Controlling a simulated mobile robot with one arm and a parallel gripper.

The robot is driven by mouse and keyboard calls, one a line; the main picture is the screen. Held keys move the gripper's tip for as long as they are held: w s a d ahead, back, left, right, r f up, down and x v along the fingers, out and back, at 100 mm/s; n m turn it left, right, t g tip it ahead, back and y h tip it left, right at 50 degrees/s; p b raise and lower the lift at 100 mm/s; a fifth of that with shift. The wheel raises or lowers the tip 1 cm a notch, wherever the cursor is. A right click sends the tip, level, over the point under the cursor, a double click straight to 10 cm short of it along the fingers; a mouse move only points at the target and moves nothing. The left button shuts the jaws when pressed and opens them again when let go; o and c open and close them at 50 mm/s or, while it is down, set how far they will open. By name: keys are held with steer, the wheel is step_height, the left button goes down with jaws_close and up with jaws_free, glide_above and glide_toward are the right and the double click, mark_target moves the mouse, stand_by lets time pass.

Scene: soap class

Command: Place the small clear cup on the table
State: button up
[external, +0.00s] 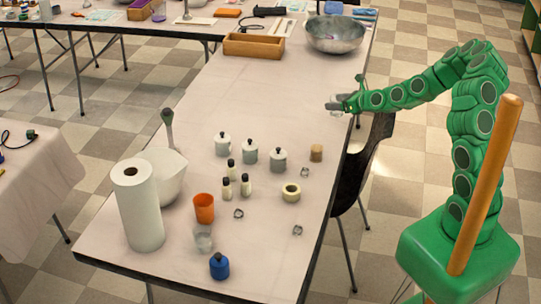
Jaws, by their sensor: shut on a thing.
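My gripper (341,104) is at the end of the green arm, reaching in from the right over the table's right edge. It is shut on a small see-through thing that looks like the small clear cup (334,107). The cup is small here and partly hidden by the fingers. I cannot tell whether it touches the table (270,100) or hangs just above it. Another clear cup (203,240) stands on the near part of the table, between an orange cup (204,208) and a blue bottle (219,266).
A metal bowl (335,38) and a wooden tray (253,46) are at the far end. The table between tray and jars is clear. A black chair (368,160) stands right.

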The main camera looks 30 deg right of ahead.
steer(key=shift+w+f, duration=1.4)
steer(key=shift+w, duration=0.5)
steer(key=shift+w+f, duration=1.4)
steer(key=shift+w, duration=0.5)
steer(key=shift+w+f, duration=1.4)
steer(key=shift+w, duration=0.5)
steer(key=shift+f, duration=0.1)
steer(key=shift+w+f, duration=0.3)
steer(key=shift+f, duration=1.45)
steer(key=shift+a, duration=0.1)
steer(key=o, duration=1)
steer(key=shift+f, duration=0.1)
steer(key=shift+o, duration=0.2)
